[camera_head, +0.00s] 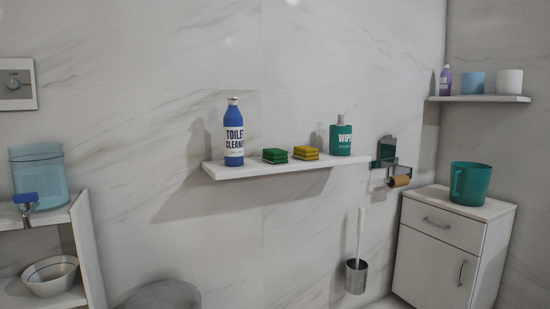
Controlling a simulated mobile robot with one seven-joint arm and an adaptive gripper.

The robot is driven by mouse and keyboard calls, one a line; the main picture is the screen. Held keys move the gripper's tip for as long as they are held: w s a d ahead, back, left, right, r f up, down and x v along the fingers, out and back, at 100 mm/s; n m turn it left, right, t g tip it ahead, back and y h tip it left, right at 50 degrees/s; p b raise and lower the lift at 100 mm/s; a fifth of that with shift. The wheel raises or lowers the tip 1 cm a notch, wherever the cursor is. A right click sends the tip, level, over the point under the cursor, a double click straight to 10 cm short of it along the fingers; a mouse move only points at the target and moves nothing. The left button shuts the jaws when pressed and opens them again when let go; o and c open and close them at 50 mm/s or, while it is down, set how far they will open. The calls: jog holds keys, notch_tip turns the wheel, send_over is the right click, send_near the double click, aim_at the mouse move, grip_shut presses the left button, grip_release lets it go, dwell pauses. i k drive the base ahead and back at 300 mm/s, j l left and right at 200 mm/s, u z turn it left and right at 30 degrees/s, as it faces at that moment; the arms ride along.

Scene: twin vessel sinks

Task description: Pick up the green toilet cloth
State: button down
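What looks like the green toilet cloth is a small folded or stacked green pad (275,156) on the white wall shelf (262,171). It lies between a blue toilet cleaner bottle (234,140) on its left and a similar yellow pad (306,153) on its right. A green wipes canister (341,139) stands at the shelf's right end. Nothing covers the green pad. My gripper is not in view.
A toilet brush in a holder (356,275) and a paper roll (399,181) are below right. A white cabinet (437,268) carries a teal mug (470,183). At left, a rack (88,250) holds a clear dispenser (40,172) and a bowl (51,276).

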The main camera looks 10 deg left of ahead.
aim_at(274, 156)
jog(key=i+l, duration=0.15)
jog(key=i, duration=0.6)
jog(key=i+l, duration=0.15)
jog(key=i, duration=0.55)
